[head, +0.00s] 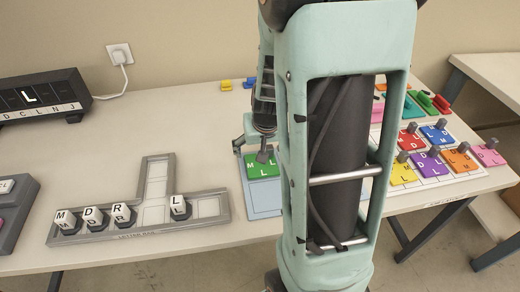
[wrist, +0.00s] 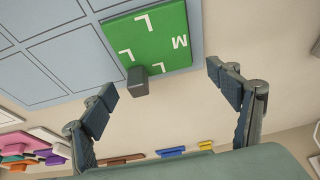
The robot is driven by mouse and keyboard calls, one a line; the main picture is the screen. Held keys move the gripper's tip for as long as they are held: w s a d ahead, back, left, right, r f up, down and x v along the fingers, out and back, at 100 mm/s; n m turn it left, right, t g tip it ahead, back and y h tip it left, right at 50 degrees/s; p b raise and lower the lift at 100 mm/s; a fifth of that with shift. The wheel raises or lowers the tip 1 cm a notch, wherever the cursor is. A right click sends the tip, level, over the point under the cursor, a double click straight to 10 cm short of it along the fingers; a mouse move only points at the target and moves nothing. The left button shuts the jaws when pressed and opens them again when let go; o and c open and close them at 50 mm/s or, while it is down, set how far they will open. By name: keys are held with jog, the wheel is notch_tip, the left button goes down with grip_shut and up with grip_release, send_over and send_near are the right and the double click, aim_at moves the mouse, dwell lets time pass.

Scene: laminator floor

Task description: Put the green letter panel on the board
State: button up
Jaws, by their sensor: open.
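The green letter panel (head: 264,165), with white letters M and L and a grey knob, lies at the far left corner of the pale blue board (head: 262,205). In the wrist view the panel (wrist: 160,40) covers the corner of the board (wrist: 45,50), which has outlined empty cells. I cannot tell whether it sits exactly within its cell. My gripper (head: 256,148) is just behind the panel. In the wrist view my gripper (wrist: 162,84) is open, with its fingers apart on either side of the knob and not touching it. My arm hides much of the board in the head view.
A grey letter rack (head: 140,232) holds several white letter tiles at left. A black display (head: 40,98) shows L. A white mat (head: 438,170) at right carries several coloured panels with knobs. Small yellow and blue pieces (head: 238,85) lie at the back edge.

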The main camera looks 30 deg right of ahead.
aim_at(263, 170)
jog(key=p+v, duration=0.3)
jog(key=v, duration=0.7)
jog(key=shift+s, duration=0.2)
jog(key=shift+a+r, duration=0.1)
jog(key=shift+w, duration=0.1)
